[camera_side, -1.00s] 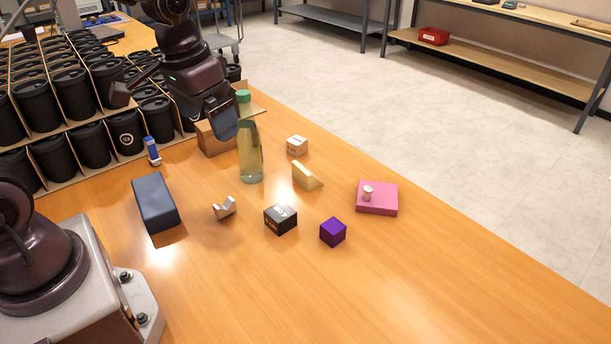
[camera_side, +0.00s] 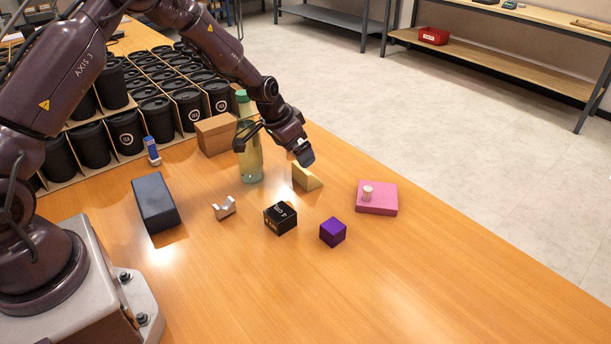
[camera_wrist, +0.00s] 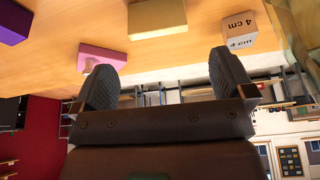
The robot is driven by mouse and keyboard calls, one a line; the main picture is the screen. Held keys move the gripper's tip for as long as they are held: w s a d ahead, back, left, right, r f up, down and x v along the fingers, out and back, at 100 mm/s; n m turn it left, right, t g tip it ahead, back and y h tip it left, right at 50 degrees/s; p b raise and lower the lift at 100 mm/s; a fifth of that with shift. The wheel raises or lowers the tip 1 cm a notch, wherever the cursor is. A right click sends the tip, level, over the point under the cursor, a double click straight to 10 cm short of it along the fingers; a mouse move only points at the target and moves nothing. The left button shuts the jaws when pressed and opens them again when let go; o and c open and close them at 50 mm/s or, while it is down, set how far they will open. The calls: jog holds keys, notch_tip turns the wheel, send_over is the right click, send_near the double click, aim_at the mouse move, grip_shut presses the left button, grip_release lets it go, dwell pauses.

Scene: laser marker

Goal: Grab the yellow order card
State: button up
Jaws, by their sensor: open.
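A pale yellow wedge-shaped piece (camera_side: 306,178) stands on the wooden table, right of the bottle. I cannot make out a flat order card. The wrist view shows a pale yellow face (camera_wrist: 157,19) at the top middle, beyond the fingertips. My gripper (camera_side: 303,152) is just above and behind the yellow piece in the side view, apart from it as far as I can tell. In the wrist view my gripper (camera_wrist: 167,80) has its two dark fingers wide apart with nothing between them.
A green-capped bottle (camera_side: 251,160) stands close left of my gripper. The "4 cm" cube (camera_wrist: 240,33) is near the right finger. A pink block (camera_side: 377,203) with a peg, purple cube (camera_side: 332,232) and black box (camera_side: 280,218) lie around. The front right table is clear.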

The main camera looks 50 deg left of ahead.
aim_at(307, 173)
jog(key=x, duration=0.8)
jog(key=shift+w+d+f, duration=0.1)
jog(key=shift+f, duration=0.15)
jog(key=c, duration=0.9)
